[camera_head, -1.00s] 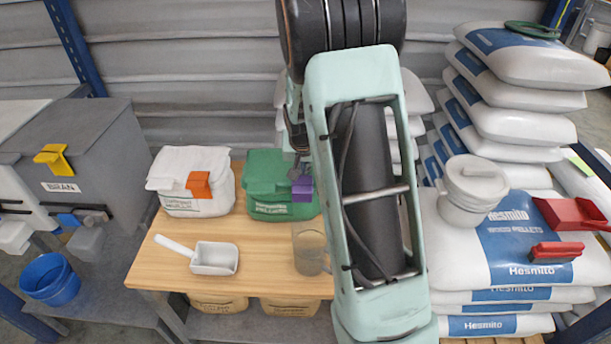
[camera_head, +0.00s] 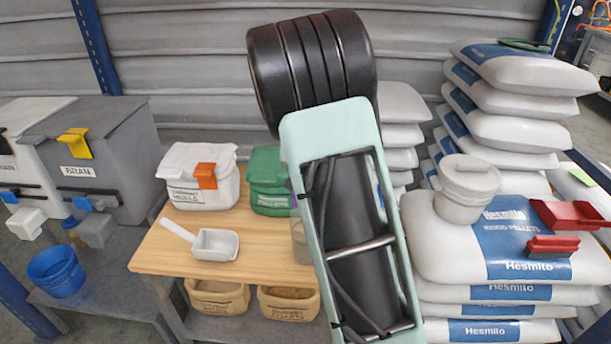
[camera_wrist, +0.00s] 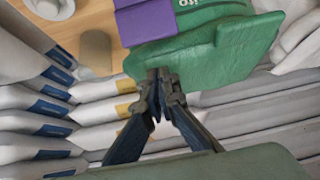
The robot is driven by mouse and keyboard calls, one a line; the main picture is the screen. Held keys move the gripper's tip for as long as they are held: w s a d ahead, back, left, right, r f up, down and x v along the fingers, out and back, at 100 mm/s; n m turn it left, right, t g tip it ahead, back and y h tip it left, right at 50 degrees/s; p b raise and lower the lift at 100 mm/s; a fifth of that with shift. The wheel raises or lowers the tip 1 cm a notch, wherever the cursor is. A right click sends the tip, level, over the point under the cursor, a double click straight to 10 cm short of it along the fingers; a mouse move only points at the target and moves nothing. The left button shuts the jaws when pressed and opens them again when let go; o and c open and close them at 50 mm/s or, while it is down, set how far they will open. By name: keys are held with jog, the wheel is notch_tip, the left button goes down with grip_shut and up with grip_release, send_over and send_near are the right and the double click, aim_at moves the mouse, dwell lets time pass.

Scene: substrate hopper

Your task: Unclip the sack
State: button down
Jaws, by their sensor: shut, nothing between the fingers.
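A green sack (camera_head: 267,181) stands on the wooden table, its right part hidden behind my arm in the head view. In the wrist view the green sack (camera_wrist: 200,55) carries a purple clip (camera_wrist: 147,20) on its folded top. My gripper (camera_wrist: 160,76) is shut and empty, its tips at the edge of the green flap, below the clip in the picture. I cannot tell whether the tips touch the sack. A white sack (camera_head: 192,190) with an orange clip (camera_head: 206,175) stands left of the green one. The gripper is hidden in the head view.
A white scoop (camera_head: 214,245) lies on the wooden table (camera_head: 165,255), with a clear cup (camera_head: 300,240) partly behind my arm. Stacked white sacks (camera_head: 500,240) stand close on the right. Grey bins (camera_head: 110,150) and a blue bucket (camera_head: 57,271) are at left.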

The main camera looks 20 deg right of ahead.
jog(key=shift+w+d+f+b, duration=0.15)
jog(key=shift+w+d, duration=0.05)
jog(key=shift+w, duration=0.25)
jog(key=shift+w+d+f+b, duration=0.15)
jog(key=shift+w, duration=0.3)
